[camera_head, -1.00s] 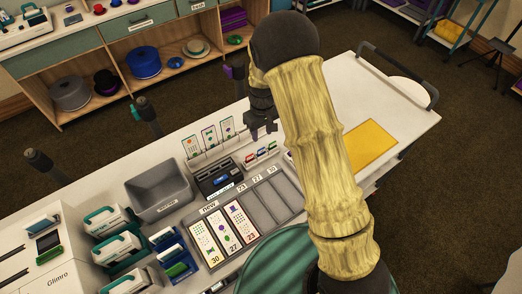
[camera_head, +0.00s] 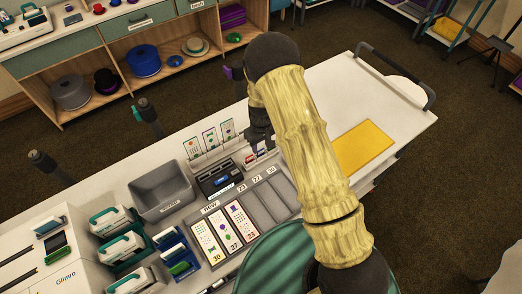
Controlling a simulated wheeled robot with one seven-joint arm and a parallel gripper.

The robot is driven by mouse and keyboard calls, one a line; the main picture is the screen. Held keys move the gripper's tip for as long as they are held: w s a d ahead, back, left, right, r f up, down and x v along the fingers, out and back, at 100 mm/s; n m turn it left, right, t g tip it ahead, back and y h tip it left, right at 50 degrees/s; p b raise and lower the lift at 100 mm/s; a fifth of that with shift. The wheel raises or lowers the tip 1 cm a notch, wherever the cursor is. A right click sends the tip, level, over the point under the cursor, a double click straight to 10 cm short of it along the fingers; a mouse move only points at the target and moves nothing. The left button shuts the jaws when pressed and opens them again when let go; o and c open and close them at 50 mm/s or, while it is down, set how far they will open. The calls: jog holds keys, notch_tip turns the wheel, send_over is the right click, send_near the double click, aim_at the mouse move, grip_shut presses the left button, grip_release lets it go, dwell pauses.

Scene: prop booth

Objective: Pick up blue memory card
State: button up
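A row of small coloured cards stands in a holder just right of a black device. A red one (camera_head: 250,158) is at the left end. A small blue-looking piece beside it (camera_head: 262,154) may be the blue memory card, but it is too small to be sure. My gripper (camera_head: 262,146) is directly above this row, pointing down, with its fingertips close to the card tops. The fingers are dark and overlap the cards, so contact and finger opening are unclear. The right end of the row is partly hidden by my gripper and arm.
The black device (camera_head: 219,181) sits left of the cards, with upright picture cards (camera_head: 209,139) behind. A grey bin (camera_head: 160,193) and a sectioned grey tray (camera_head: 262,218) are near. A yellow sheet (camera_head: 364,146) lies right of my arm. White table is clear beyond it.

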aim_at(261, 153)
jog(key=shift+s+a+f, duration=0.15)
jog(key=shift+a+f, duration=0.05)
jog(key=shift+f, duration=0.9)
jog(key=shift+d, duration=0.2)
jog(key=shift+a, duration=0.1)
jog(key=c, duration=0.4)
